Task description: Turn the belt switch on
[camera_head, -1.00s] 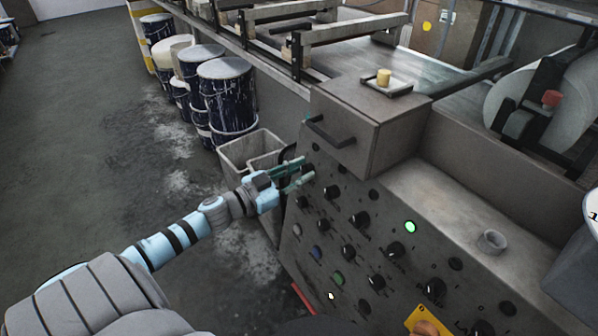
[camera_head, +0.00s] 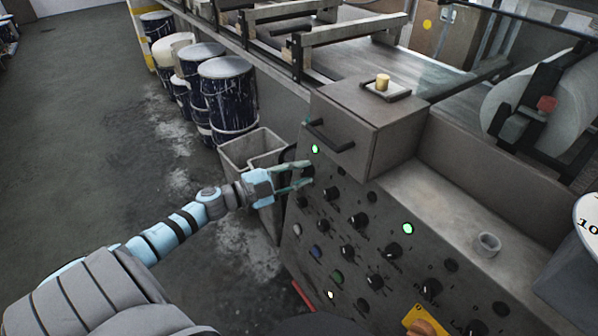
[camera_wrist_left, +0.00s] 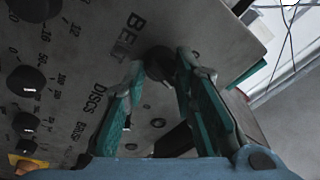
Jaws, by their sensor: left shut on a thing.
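The belt switch (camera_wrist_left: 160,62) is a dark round knob beside the printed word BELT on the grey control panel (camera_head: 318,225). In the head view it sits at the panel's upper left, mostly hidden by my fingers. My left gripper (camera_head: 303,174) reaches it from the left; in the left wrist view the green fingers (camera_wrist_left: 166,72) are on either side of the knob, shut on it. A small green lamp (camera_head: 315,149) glows just above the gripper. My right gripper is not in view.
Several other black knobs (camera_head: 361,220) cover the panel close by. Another green lamp (camera_head: 407,228) is lit. A black handle (camera_head: 330,136) juts from the box above. Grey bins (camera_head: 247,147) and paint drums (camera_head: 227,95) stand on the floor behind the gripper.

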